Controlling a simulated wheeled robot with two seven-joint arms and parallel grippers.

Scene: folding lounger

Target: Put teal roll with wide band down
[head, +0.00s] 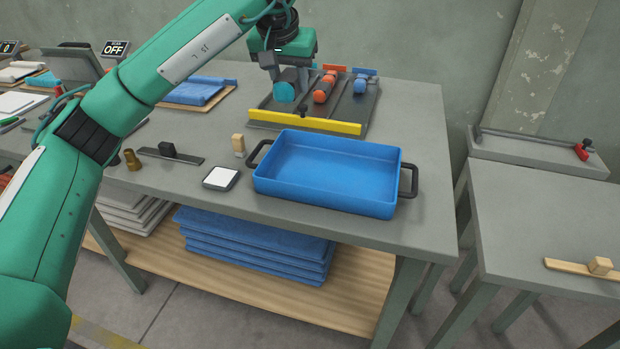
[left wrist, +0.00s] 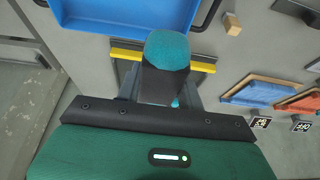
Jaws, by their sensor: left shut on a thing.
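The teal roll (head: 284,93) is between the fingers of my left gripper (head: 287,84), which is shut on it. It is over the left lane of the dark rack (head: 350,111) at the back of the table. In the left wrist view the roll (left wrist: 167,50) shows its rounded teal end toward the yellow bar. I cannot tell whether the roll touches the rack. Orange-red rolls (head: 322,92) lie in the lane to the right, and a blue roll (head: 360,86) in the lane beyond. My right gripper is not in view.
A yellow bar (head: 305,122) runs along the rack's front edge. An empty blue tray (head: 330,170) with black handles stands in front. A white-topped block (head: 220,178) and a wooden block (head: 238,144) are left of it. Folded blue cloth (head: 195,91) lies left of the rack.

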